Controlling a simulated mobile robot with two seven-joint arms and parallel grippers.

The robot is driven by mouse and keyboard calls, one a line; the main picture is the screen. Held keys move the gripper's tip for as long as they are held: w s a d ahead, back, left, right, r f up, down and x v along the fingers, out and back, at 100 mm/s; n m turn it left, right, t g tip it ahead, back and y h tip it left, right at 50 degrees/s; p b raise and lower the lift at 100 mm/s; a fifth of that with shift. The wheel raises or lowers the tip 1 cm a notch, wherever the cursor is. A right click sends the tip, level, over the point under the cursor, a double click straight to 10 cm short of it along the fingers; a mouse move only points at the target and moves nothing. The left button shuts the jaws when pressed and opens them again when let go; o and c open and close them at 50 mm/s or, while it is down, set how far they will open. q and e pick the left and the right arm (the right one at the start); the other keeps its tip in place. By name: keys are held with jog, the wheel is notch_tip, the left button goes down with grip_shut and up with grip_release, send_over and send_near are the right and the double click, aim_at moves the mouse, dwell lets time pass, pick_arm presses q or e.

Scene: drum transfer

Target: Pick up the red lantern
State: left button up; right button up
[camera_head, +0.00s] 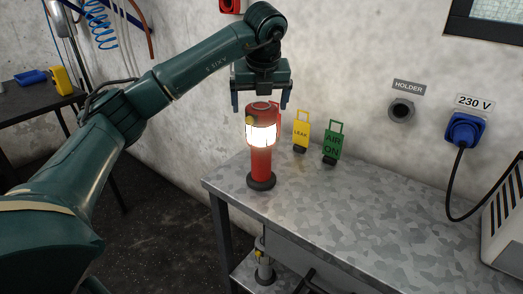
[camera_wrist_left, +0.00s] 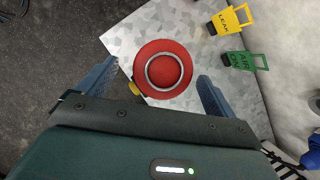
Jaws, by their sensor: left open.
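The red lantern (camera_head: 261,163) stands upright near the left corner of the metal table, with a lit white band and a dark base. My left gripper (camera_head: 262,104) is directly above it, pointing down and open, with its fingers on either side of the lantern's top in the picture. In the left wrist view the lantern's round red top (camera_wrist_left: 164,70) shows between the two open fingers of the left gripper (camera_wrist_left: 155,85); I see no contact. My right gripper is not in view.
On the metal table (camera_head: 365,215), a yellow "LEAK" tag (camera_head: 301,132) and a green "AIR ON" tag (camera_head: 332,142) stand behind the lantern to the right. A blue plug (camera_head: 464,130) with a black cable is on the wall. The table's middle is clear.

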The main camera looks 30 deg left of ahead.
aim_at(261, 136)
pick_arm(q)
jog(key=shift+d+x, duration=0.1)
jog(key=shift+x, duration=1.25)
jog(key=shift+d+x, duration=0.15)
jog(key=shift+x, duration=1.15)
jog(key=shift+c, duration=0.5)
grip_shut()
jog(key=shift+w, duration=0.1)
